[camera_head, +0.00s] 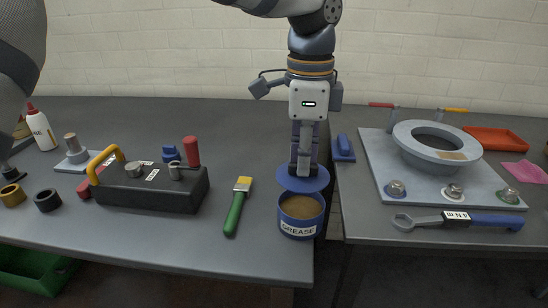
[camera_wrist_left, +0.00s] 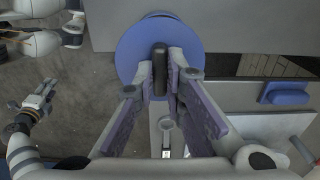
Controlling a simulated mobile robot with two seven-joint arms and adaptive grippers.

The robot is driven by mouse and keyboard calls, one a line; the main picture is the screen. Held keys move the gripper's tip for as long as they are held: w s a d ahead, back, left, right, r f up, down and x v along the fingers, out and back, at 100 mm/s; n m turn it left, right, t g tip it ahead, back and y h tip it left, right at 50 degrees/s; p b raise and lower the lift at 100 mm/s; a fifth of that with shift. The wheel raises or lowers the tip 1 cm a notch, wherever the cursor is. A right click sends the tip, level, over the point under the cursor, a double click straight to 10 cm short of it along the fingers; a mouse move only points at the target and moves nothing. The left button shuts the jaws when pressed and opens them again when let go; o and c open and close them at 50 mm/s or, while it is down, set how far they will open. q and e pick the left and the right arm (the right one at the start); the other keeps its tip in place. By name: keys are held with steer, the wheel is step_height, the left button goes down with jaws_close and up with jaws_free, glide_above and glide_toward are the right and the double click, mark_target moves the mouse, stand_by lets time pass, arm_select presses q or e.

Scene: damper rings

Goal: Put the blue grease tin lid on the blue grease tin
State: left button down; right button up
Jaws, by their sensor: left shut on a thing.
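The blue grease tin (camera_head: 299,226) stands upright and open near the front right corner of the left table, brown grease showing inside. My left gripper (camera_head: 303,172) is shut on the knob of the blue lid (camera_head: 316,184). The lid is roughly level and apart from the tin, just above its far rim in the head view. In the left wrist view the lid (camera_wrist_left: 132,62) is a blue disc, its black knob (camera_wrist_left: 160,68) between the fingers of my left gripper (camera_wrist_left: 160,85). The tin is mostly or wholly hidden there. My right gripper (camera_wrist_left: 45,92) seems to show small at the left.
A green brush (camera_head: 235,212) and a black toolbox (camera_head: 150,190) lie left of the tin. A gap separates the tables. On the right table are a blue-handled wrench (camera_head: 455,220), a plate with a grey ring (camera_head: 408,150) and a blue block (camera_head: 343,150).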

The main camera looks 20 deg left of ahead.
mark_target(303, 181)
arm_select(q)
steer(key=shift+f, duration=0.15)
steer(key=shift+w, duration=0.2)
steer(key=shift+s+f, duration=0.1)
steer(key=shift+f, duration=2.25)
steer(key=shift+f, duration=0.65)
steer(key=c, duration=1.6)
jaws_free()
step_height(303, 181, up, 12)
